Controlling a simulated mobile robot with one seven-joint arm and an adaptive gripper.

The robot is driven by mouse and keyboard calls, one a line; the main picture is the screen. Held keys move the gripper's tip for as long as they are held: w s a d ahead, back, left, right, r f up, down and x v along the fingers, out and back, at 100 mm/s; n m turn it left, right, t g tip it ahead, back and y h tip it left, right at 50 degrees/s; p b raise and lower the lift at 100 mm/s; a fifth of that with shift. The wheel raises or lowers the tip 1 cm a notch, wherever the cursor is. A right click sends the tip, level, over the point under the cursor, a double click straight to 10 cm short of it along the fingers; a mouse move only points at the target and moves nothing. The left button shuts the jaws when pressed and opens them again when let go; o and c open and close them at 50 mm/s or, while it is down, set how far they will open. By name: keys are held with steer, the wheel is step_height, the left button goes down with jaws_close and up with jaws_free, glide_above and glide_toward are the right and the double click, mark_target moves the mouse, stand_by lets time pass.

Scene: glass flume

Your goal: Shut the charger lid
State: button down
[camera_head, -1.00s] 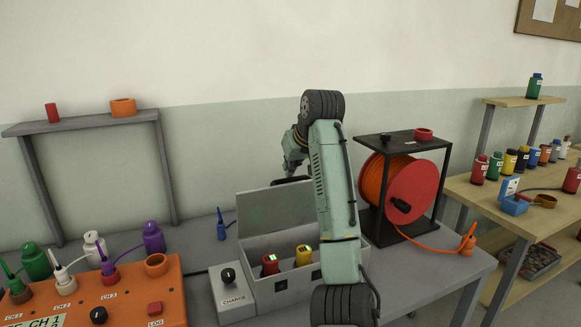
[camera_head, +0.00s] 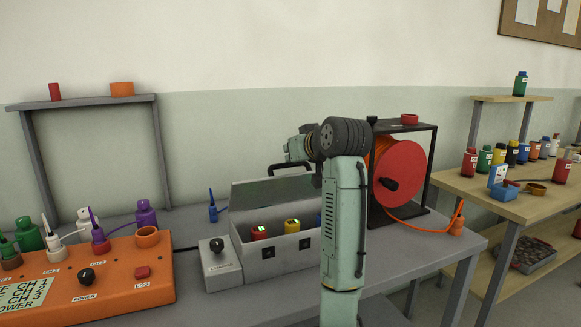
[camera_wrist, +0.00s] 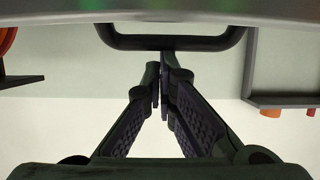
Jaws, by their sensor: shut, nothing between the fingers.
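The charger (camera_head: 267,268) is a grey box on the table in the head view. Its lid (camera_head: 262,194) is open, raised along the back edge, with a black handle (camera_head: 292,170) at its top. A red battery (camera_head: 259,233), a yellow battery (camera_head: 292,226) and part of a blue one stand inside; my arm hides the box's right end. My gripper (camera_wrist: 160,85) is shut and empty in the wrist view. The black handle (camera_wrist: 175,43) spans just beyond the fingertips there, and I cannot tell whether they touch. In the head view the fingertips are not clear.
A grey CHARGE knob box (camera_head: 219,265) stands left of the charger, beside an orange control panel (camera_head: 120,275). A red-orange cable reel (camera_head: 400,172) in a black frame stands close on the right. A small blue bottle (camera_head: 212,210) is behind left.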

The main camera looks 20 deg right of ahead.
steer(key=s+f+t+b, duration=0.4)
steer(key=b, duration=0.4)
steer(key=s+f+t+b, duration=0.4)
steer(key=s+f+b, duration=0.1)
steer(key=b, duration=0.3)
steer(key=shift+s+d+f+b, duration=0.15)
steer(key=shift+s+d+b, duration=0.1)
steer(key=shift+b, duration=0.15)
steer(key=shift+s+f+b, duration=0.2)
steer(key=shift+f+b, duration=0.1)
steer(key=shift+b, duration=0.05)
steer(key=shift+f, duration=0.1)
